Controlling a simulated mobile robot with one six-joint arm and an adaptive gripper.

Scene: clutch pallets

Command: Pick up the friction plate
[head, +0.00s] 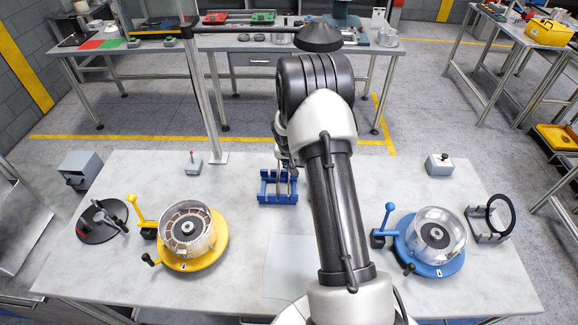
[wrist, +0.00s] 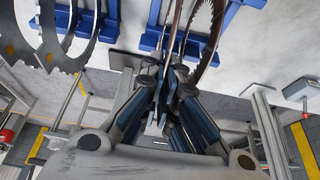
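The blue rack (head: 278,190) stands on the table left of my arm in the head view, with thin plates upright in its slots. The wrist view shows its blue bars (wrist: 234,12) upside down. A thin brown friction plate (wrist: 177,22) stands nearly edge-on between my fingertips. Another brown-edged plate (wrist: 214,36) stands just right of it. Steel toothed plates (wrist: 50,35) stand to the left. My gripper (wrist: 173,78) has its fingers drawn together on the thin plate at the rack. In the head view my arm hides most of the gripper.
A yellow fixture (head: 213,248) holding a drum with brown plates stands left. A blue fixture (head: 448,262) with a clear drum stands right. A black ring on a stand (head: 511,214), a grey button box (head: 439,164) and a post (head: 204,100) are nearby.

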